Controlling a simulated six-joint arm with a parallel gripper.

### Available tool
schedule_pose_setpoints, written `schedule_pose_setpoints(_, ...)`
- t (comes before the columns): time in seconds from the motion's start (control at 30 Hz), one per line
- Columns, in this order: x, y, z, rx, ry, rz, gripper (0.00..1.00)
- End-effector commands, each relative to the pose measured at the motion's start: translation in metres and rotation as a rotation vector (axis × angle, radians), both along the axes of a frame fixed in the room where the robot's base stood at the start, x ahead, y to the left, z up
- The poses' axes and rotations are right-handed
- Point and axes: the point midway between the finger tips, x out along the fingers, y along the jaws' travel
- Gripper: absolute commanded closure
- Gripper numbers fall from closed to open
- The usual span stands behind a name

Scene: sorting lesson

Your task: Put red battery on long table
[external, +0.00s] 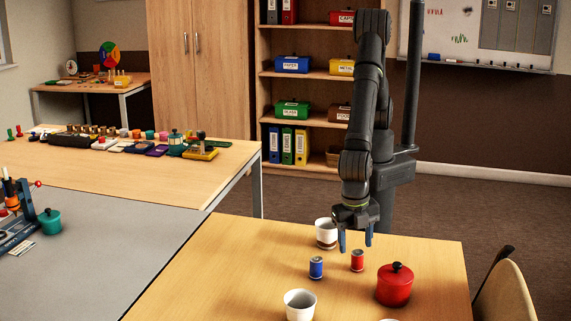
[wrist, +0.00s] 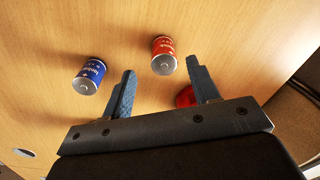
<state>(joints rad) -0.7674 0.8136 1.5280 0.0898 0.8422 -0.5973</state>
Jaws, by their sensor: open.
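The red battery (external: 357,260) stands upright on the near wooden table (external: 240,262), to the right of a blue battery (external: 316,267). My gripper (external: 356,243) points down, open and empty, just above the red battery in the external view. In the wrist view, the red battery (wrist: 163,56) lies beyond the gap between my fingertips (wrist: 163,77), and the blue battery (wrist: 89,76) is left of the left finger. A longer wooden table (external: 225,165) stands at the left back; I cannot tell surely whether it is the long table.
A red lidded pot (external: 394,286) stands right of the batteries. A white cup (external: 325,233) is behind them and another cup (external: 299,305) in front. The left-back table holds a row of stamps and small items (external: 130,140). A grey table (external: 100,262) is at the left.

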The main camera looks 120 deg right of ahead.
Motion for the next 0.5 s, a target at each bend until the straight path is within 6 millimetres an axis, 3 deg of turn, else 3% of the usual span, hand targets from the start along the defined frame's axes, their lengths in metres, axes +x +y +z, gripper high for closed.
schedule_pose_setpoints(0.27,-0.003,0.001,-0.017,-0.001,0.001,0.0,0.45)
schedule_pose_setpoints(0.5,-0.008,0.004,-0.052,-0.001,0.001,-0.001,0.45)
